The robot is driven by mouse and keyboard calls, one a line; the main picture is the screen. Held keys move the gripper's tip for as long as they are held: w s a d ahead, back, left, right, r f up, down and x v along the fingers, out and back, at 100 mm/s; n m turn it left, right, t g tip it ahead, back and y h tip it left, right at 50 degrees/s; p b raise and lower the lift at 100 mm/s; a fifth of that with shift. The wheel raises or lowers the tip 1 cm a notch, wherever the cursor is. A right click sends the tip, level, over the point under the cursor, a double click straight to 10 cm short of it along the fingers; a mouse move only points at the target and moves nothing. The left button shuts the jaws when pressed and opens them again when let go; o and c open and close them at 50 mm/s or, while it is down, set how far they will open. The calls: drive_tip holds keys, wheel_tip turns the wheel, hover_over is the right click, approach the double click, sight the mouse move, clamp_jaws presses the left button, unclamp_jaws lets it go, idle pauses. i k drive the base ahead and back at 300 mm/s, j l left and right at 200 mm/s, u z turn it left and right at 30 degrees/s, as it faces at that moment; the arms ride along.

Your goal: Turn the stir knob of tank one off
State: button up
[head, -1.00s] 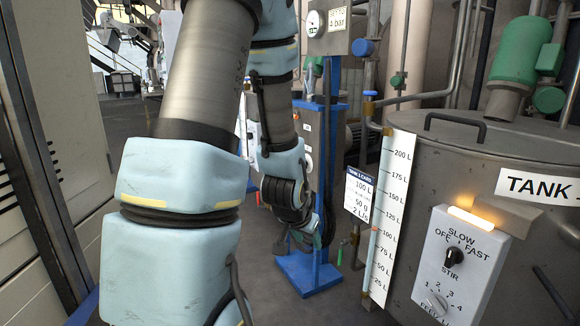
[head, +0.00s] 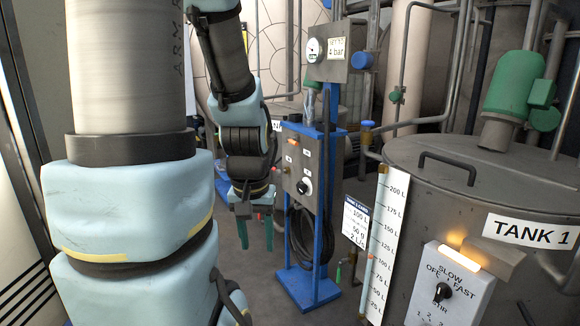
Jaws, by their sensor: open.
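The tank one (head: 440,205) is a grey steel vessel on the right with a "TANK 1" label. The black stir knob (head: 442,292) sits on a pale control box (head: 425,300) on its front, among the marks OFF, SLOW and FAST. Its exact pointer direction is too small to tell. A lamp (head: 474,259) above the knob glows orange. My gripper (head: 255,232) hangs fingers down at the middle left, open and empty. In the picture it is well to the left of the knob and apart from it.
A blue stand (head: 318,285) with a grey box (head: 300,170), its own black knob and a coiled hose stands between my gripper and the tank. A white level scale (head: 388,235) and a dosing card (head: 357,205) are at the tank's left side. Grey floor shows below my gripper.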

sight(443, 291)
drive_tip(key=z, duration=1.25)
